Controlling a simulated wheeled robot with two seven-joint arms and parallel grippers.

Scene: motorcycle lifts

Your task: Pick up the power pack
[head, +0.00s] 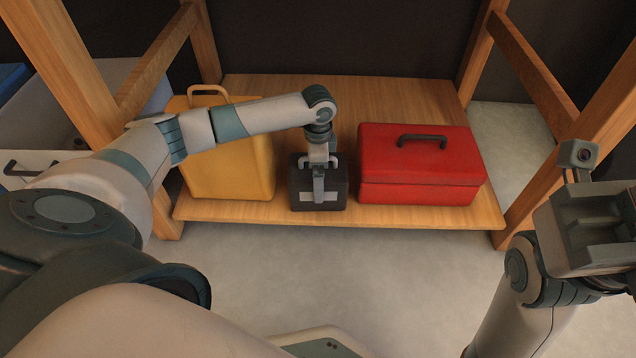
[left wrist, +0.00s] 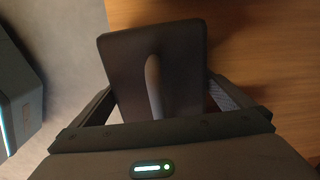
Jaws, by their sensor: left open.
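The power pack appears to be the small dark box (head: 318,194) with a pale label, standing on the low wooden shelf between a yellow case and a red case. In the left wrist view the dark box (left wrist: 125,55) shows from above, with a grey handle (left wrist: 154,85) on its top. My left gripper (head: 318,180) points down over the box. Its open fingers lie on either side of the handle in the left wrist view (left wrist: 160,100); whether they touch anything is unclear. My right gripper (head: 595,225) is at the right edge, away from the shelf; its fingers are not clear.
A yellow case (head: 228,160) stands left of the dark box and a red case (head: 420,170) with a black handle stands close on the right. Wooden posts (head: 605,110) frame the shelf (head: 345,213). Grey drawers (head: 40,165) are at far left.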

